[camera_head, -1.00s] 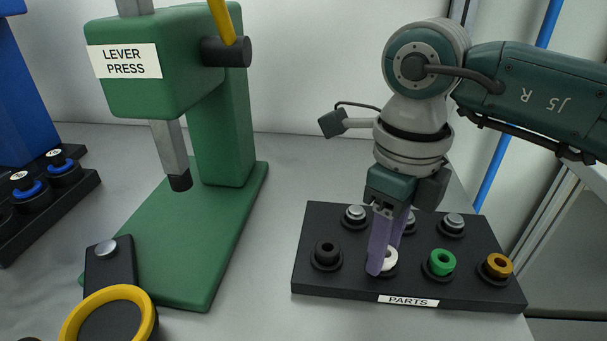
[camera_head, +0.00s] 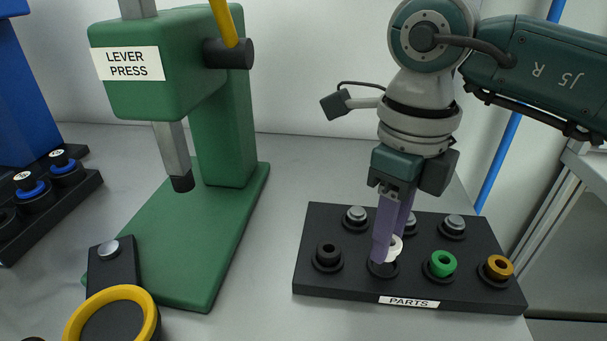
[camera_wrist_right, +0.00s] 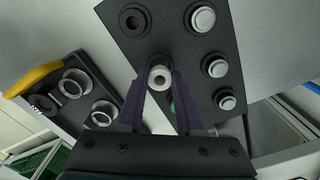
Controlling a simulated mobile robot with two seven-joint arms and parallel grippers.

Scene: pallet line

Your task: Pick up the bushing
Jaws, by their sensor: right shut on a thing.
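The white bushing (camera_head: 396,247) is held between the purple fingers of my right gripper (camera_head: 388,250), a little above its black seat in the parts tray (camera_head: 345,287). In the right wrist view the bushing (camera_wrist_right: 160,77) sits upright between the two fingertips, its round hole facing the camera. Part of it is hidden by a finger in the head view. My left gripper does not show.
The tray also holds a black bushing (camera_head: 327,251), a green bushing (camera_head: 443,263), an orange bushing (camera_head: 499,266) and metal-topped pins behind. A green lever press (camera_head: 222,130) stands left, with a yellow ring (camera_head: 149,322) before it. Bare table lies between press and tray.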

